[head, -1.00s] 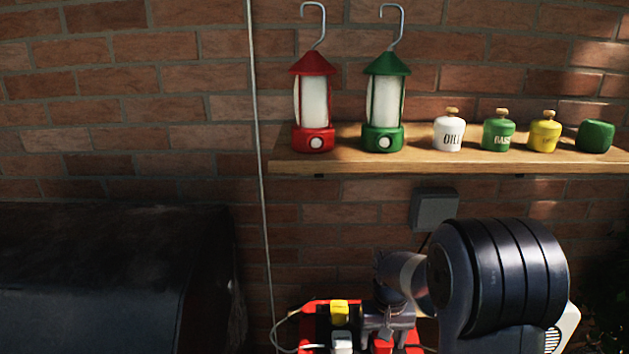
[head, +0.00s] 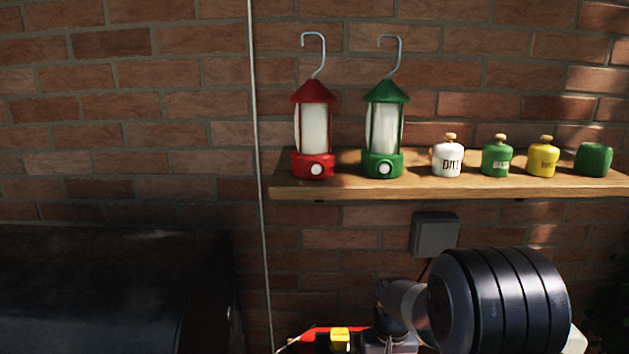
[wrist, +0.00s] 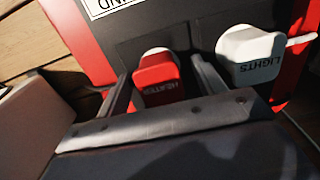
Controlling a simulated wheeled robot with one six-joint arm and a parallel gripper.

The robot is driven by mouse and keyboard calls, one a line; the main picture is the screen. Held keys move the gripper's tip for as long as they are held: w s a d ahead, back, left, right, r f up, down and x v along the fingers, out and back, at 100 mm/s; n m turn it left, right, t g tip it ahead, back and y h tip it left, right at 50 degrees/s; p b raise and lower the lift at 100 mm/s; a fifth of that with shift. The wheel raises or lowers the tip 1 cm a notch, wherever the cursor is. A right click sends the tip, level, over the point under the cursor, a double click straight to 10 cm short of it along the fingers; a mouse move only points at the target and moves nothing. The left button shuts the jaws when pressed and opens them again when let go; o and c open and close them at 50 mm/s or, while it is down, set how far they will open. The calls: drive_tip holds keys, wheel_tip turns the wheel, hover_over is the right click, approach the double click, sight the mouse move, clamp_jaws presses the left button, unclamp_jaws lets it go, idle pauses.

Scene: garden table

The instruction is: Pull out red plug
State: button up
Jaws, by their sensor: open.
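The red plug (wrist: 157,77) sits upright in the black-and-red power strip (wrist: 125,51) in the wrist view. Its label is small and hard to read. My gripper (wrist: 160,88) is open, with one finger on each side of the red plug; I cannot tell whether either finger touches it.
A white plug (wrist: 249,55) labelled LIGHTS stands just right of my gripper. A yellow plug (head: 340,336) shows in the head view. A wooden shelf (head: 420,188) above holds a red lantern (head: 313,130), a green lantern (head: 383,130) and several small jars.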

idle(0.4)
drive_tip(key=c, duration=1.4)
drive_tip(key=shift+r, duration=0.1)
drive_tip(key=shift+r, duration=0.1)
drive_tip(key=shift+r+p, duration=2.4)
drive_tip(key=shift+r, duration=0.45)
